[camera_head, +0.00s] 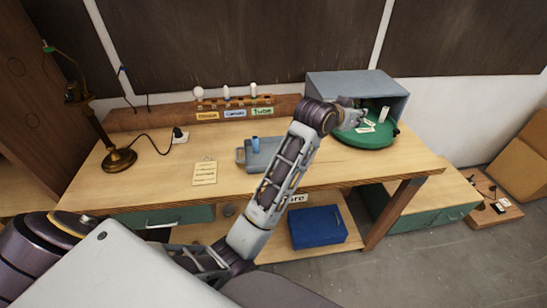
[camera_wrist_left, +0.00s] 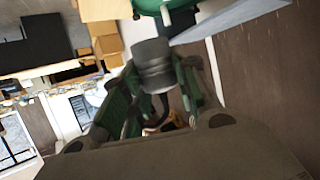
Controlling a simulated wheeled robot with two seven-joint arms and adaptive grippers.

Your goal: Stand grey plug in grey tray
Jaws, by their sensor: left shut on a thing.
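My left gripper (camera_head: 352,117) is shut on the grey plug and holds it up near the mouth of the grey box at the back right. In the left wrist view the grey plug (camera_wrist_left: 152,62) sits between the fingers of my left gripper (camera_wrist_left: 157,80), with a paler lower part. In the head view the plug is too small to tell apart from the gripper. The grey tray (camera_head: 243,158) lies mid-table, left of my forearm, which covers part of its right side. A blue cylinder (camera_head: 255,141) stands in it. My right gripper is not in view.
A green round turntable (camera_head: 377,138) with small white items sits at the open grey box (camera_head: 350,86). A bulb rack (camera_head: 232,102) with labels stands at the back. A brass lamp (camera_head: 118,158), a socket (camera_head: 180,136) and a paper note (camera_head: 205,173) are left.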

